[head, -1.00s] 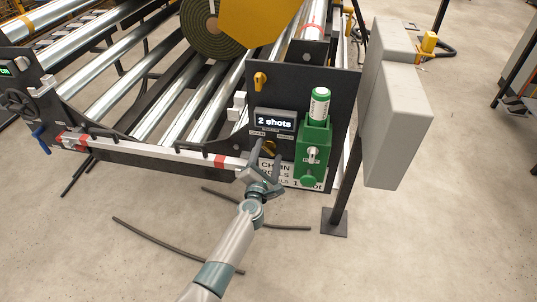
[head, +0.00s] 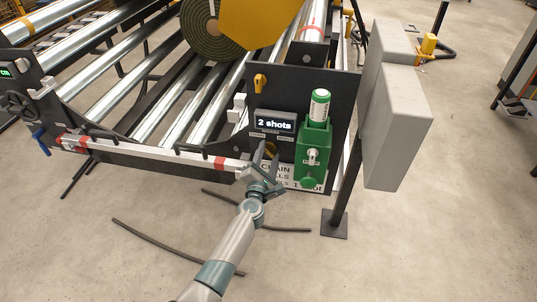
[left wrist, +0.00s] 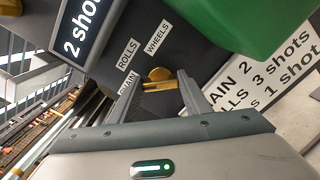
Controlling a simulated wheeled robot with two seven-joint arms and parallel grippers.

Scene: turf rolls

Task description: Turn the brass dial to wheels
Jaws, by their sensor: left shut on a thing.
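The brass dial (left wrist: 160,74) sits on a dark panel, below the labels ROLLS (left wrist: 127,54) and WHEELS (left wrist: 158,37); a CHAIN label is partly covered by a finger. My left gripper (left wrist: 161,84) has a finger on each side of the dial and is shut on it. Which label the dial points to cannot be told. In the head view my left gripper (head: 268,165) reaches the panel from below and covers much of the dial. The display (head: 275,122) above it reads "2 shots". My right gripper is not in view.
A green holder (head: 312,155) with a green-and-white canister (head: 319,104) stands just right of the dial. A white sign is partly hidden behind my gripper. A grey box (head: 398,125) on a post stands to the right.

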